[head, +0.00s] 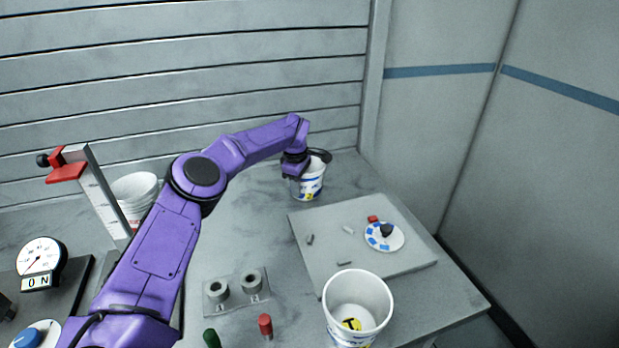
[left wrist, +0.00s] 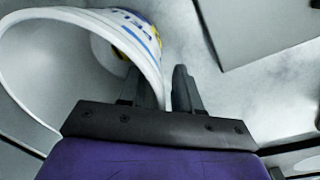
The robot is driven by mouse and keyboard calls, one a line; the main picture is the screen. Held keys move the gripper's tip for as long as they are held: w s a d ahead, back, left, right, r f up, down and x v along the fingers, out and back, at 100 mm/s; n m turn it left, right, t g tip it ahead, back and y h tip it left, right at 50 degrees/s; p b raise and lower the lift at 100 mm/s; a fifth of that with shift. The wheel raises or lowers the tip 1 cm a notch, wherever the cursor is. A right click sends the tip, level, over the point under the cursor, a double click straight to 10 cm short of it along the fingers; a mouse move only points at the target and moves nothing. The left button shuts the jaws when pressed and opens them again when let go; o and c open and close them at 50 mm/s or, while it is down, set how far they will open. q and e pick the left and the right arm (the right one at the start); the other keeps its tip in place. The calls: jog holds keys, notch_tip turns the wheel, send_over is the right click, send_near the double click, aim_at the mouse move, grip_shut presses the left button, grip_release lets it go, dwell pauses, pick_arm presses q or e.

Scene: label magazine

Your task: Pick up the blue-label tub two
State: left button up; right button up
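The blue-label tub two (head: 308,186), white with blue marks and a yellow patch bearing a 2, stands upright at the back of the bench. My left gripper (head: 306,162) is at its rim, partly covering it. In the left wrist view the tub (left wrist: 150,50) fills the upper left. Its wall passes between the two fingers of my left gripper (left wrist: 158,88), one on the inner side and one outside. A gap shows between the wall and the outer finger, so the gripper looks open. My right gripper is not in view.
Another white tub (head: 357,300) with a yellow patch stands at the front. A third tub (head: 135,188) is behind my left arm, beside a red-topped post (head: 95,185). A grey board (head: 320,245) holds a round plate (head: 384,237) and small pieces. A two-socket block (head: 237,290) sits nearer.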

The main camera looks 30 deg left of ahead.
pick_arm(q)
jog(key=shift+a+f, duration=0.2)
jog(key=shift+f, duration=0.2)
jog(key=shift+d, duration=0.1)
grip_shut()
jog(key=shift+r, duration=0.1)
